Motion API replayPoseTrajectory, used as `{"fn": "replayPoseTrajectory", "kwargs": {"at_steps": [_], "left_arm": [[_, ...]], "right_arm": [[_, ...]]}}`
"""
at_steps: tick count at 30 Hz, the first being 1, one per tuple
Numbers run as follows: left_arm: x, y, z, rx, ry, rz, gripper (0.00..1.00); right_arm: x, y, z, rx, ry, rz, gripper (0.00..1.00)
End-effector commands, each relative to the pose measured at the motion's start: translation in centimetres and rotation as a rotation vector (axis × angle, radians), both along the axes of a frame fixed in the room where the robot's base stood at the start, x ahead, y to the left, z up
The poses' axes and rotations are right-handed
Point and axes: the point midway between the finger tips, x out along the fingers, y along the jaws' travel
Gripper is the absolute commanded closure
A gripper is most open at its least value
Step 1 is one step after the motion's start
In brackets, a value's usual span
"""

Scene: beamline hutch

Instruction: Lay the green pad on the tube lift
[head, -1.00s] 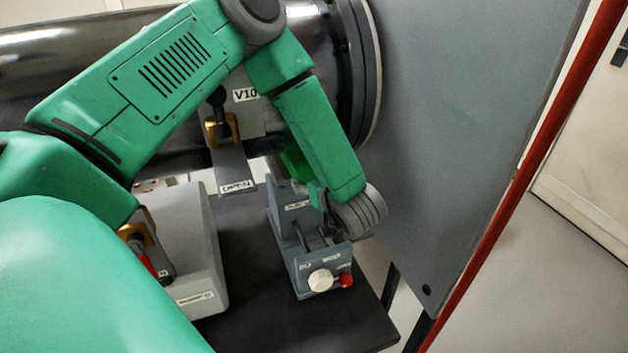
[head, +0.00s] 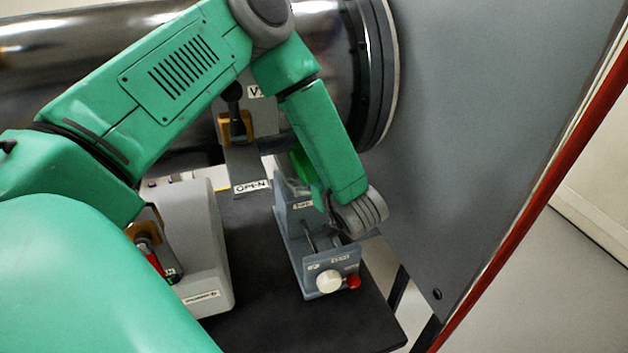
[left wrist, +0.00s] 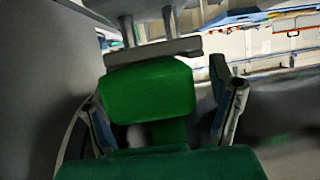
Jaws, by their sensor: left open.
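The green pad (head: 299,163) shows as a bright green patch beside my forearm in the head view, partly hidden by it. In the left wrist view the pad (left wrist: 150,90) sits against a grey plate with two posts (left wrist: 153,50). The tube lift (head: 326,268) is the grey unit with a white knob and a red button on the dark table. My left gripper (head: 314,188) is at the lift's far end, mostly hidden by my arm. In the left wrist view its spread fingers stand on both sides of the pad. Whether they touch it cannot be told. My right gripper is not in view.
A large dark cylinder (head: 60,75) lies behind the lift, ending at a grey wall panel (head: 470,130). A valve with an OPEN label (head: 252,187) hangs near my arm. A grey housing (head: 200,240) stands left of the lift. The dark table's front (head: 290,325) is bare.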

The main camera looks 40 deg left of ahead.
Motion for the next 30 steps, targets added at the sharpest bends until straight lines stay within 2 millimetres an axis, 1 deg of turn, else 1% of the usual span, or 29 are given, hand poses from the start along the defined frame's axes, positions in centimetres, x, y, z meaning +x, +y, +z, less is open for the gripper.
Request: {"fn": "replayPoseTrajectory", "kwargs": {"at_steps": [5,15,18,24,30], "left_arm": [[-0.4,-1.5,0.7,0.003,-0.001,-0.004,0.24],[-3.1,-6.5,3.1,-0.005,-0.002,-0.003,0.24],[-3.7,-7.6,3.6,-0.009,-0.001,-0.002,0.24],[-4.4,-9.0,4.2,-0.007,-0.001,0.001,0.24],[-4.9,-10.4,4.3,-0.006,-0.001,0.0,0.24]], "right_arm": [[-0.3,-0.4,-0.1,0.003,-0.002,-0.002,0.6],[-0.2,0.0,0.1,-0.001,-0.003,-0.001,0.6],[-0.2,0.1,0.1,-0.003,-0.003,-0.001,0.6],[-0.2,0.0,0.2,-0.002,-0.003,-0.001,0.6],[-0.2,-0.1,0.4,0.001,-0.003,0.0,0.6]]}}
